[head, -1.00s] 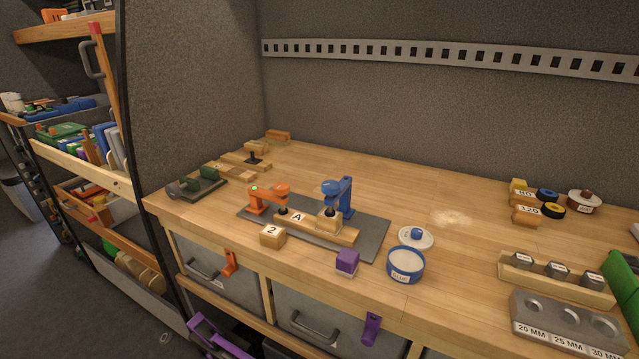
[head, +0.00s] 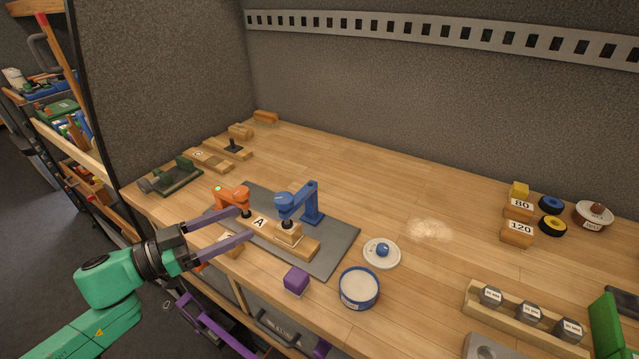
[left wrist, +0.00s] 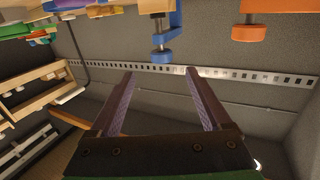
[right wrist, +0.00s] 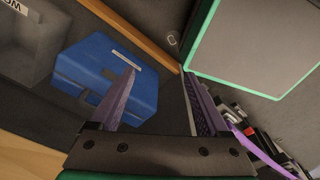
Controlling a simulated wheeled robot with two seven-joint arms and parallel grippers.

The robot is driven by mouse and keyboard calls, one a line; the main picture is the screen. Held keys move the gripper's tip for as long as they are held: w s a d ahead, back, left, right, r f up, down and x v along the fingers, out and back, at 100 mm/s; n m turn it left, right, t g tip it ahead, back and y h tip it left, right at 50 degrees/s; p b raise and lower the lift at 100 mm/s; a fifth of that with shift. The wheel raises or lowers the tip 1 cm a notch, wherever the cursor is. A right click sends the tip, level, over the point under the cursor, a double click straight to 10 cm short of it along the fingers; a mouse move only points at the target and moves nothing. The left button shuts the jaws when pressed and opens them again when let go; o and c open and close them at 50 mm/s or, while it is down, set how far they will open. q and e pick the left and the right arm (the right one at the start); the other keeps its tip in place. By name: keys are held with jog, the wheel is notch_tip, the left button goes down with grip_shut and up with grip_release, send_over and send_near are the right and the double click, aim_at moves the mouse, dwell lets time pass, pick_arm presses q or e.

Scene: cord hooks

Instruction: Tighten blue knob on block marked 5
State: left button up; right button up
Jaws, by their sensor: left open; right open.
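A blue clamp (head: 311,205) stands on the dark grey mat, with a round blue part (head: 285,199) above a small wooden block (head: 289,234). No 5 is readable on any block. An orange clamp (head: 232,197) stands to its left, by a wooden piece marked A (head: 260,223). My left gripper (head: 247,222) is open and empty, its fingers pointing toward the clamps and partly covering the block marked 2 (head: 230,242). The left wrist view shows a blue clamp with a round blue knob (left wrist: 161,56). My right gripper (right wrist: 158,95) is open and empty, away from the bench.
Weights in a wooden rack (head: 528,315) stand at right. A blue case (right wrist: 105,75) shows in the right wrist view.

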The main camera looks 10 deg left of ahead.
aim_at(275, 204)
pick_arm(q)
jog(key=b+x, duration=0.1)
jog(key=x, duration=0.4)
jog(key=shift+w+r, duration=0.15)
jog(key=shift+r, duration=0.05)
jog(key=shift+x, duration=1.05)
jog(key=p+x, duration=0.1)
jog(key=x, duration=0.3)
jog(key=shift+p, duration=0.3)
jog(key=shift+w+d, duration=0.15)
jog(key=shift+d, duration=0.05)
jog(key=shift+a, duration=0.1)
jog(key=c, duration=0.3)
grip_shut()
pick_arm(e)
jog(key=s+a, duration=0.1)
jog(key=s+a+r, duration=0.1)
jog(key=a, duration=0.1)
jog(key=shift+s, duration=0.3)
